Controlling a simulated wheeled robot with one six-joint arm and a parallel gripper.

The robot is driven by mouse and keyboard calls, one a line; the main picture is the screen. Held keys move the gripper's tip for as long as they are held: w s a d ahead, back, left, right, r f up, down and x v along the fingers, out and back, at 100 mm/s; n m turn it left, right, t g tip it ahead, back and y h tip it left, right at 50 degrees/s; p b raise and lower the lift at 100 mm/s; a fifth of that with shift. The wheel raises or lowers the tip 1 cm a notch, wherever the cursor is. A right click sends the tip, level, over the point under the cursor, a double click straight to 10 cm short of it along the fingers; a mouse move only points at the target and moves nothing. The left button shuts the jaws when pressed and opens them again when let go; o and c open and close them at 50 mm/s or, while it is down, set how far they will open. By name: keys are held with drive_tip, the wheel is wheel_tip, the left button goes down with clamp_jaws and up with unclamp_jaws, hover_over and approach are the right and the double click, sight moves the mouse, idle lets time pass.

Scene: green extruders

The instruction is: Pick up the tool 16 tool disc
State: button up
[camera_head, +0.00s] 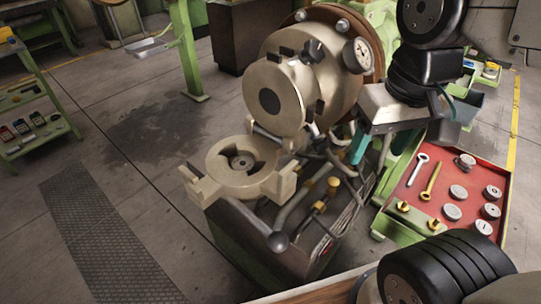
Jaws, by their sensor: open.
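Several round grey metal discs stand on a red tray (422,163) at the right. One disc (465,160) is at the back, others are farther front, such as this disc (452,212) and this one (490,211). Their markings are too small to read, so I cannot tell which is tool 16. My gripper (381,143) hangs from the dark arm at the upper right, with its two teal fingers apart. It is open and nothing shows between the fingers. In the picture it is left of the discs, beside the tray's back left corner.
A large beige machine head (275,95) and a beige clamp-like part (240,165) stand left of my gripper, with levers below. A silver wrench (417,170), a yellow wrench (431,182) and brass fittings (403,206) share the tray. Open floor lies at the left.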

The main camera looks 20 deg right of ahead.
drive_tip(key=w+a+m, duration=0.4)
drive_tip(key=w+a, duration=0.1)
drive_tip(key=w, duration=0.3)
drive_tip(key=m+g, duration=0.1)
drive_tip(key=m, duration=0.6)
hover_over(243, 163)
drive_tip(key=f, duration=0.8)
drive_tip(key=shift+s+a+f, duration=0.1)
drive_tip(key=shift+s+f, duration=0.2)
drive_tip(key=shift+s, duration=0.05)
drive_tip(key=f, duration=0.6)
drive_tip(key=shift+w+f, duration=0.15)
drive_tip(key=shift+w, duration=0.1)
drive_tip(key=shift+f, duration=0.65)
drive_tip(key=c, duration=1)
